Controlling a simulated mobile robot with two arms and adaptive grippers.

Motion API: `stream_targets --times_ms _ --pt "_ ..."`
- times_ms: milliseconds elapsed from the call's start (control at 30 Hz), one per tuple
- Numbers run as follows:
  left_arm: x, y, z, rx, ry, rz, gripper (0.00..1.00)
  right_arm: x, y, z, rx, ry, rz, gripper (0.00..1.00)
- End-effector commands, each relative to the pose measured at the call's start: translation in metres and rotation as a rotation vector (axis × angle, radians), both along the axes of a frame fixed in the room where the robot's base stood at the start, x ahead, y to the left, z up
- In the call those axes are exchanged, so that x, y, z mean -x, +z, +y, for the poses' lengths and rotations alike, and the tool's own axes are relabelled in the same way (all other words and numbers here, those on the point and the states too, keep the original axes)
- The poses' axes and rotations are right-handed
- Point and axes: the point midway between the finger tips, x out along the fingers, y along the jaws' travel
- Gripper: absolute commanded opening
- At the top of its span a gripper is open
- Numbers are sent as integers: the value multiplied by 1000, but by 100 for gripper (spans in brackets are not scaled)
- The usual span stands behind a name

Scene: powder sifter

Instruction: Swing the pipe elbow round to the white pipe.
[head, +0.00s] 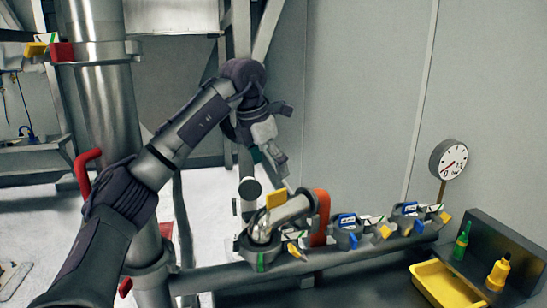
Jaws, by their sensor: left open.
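The pipe elbow (287,211) is a bent silver tube on a round collar on the grey horizontal pipe (220,279). Its free end points right, where an orange-red handle (321,217) stands. A yellow tab (277,199) shows at its top. My left gripper (282,168) is open and empty, pointing down above the elbow and apart from it. My arm's wrist hides part of the gripper. I cannot tell for certain which outlet is the white pipe; several outlets with blue, white and yellow tabs (346,232) line the horizontal pipe to the right. My right gripper is out of view.
A large vertical metal pipe (108,105) with red handles stands at left. A round gauge (448,159) stands at right. A yellow tray (446,285), a green bottle (462,240) and a yellow bottle (498,273) are at lower right. A grey wall stands behind.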

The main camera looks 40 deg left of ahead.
Motion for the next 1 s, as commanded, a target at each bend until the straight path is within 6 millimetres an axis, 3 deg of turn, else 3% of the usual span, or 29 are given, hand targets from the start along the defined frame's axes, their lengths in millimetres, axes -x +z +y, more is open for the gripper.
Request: stream_targets --times_ms 100,233,367,500,667,1000 --pt "-5 -22 -1 0 2 5 95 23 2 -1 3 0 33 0" --pt "-13 -46 -5 1 0 4 95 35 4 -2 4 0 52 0" --pt "-20 -71 -7 0 1 4 95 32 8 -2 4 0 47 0" --pt "-26 -93 -9 1 -1 4 95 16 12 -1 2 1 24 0" --pt "-31 -109 -11 1 -1 2 95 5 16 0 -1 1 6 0" --pt "-33 -117 -12 0 0 -1 95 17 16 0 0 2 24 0"
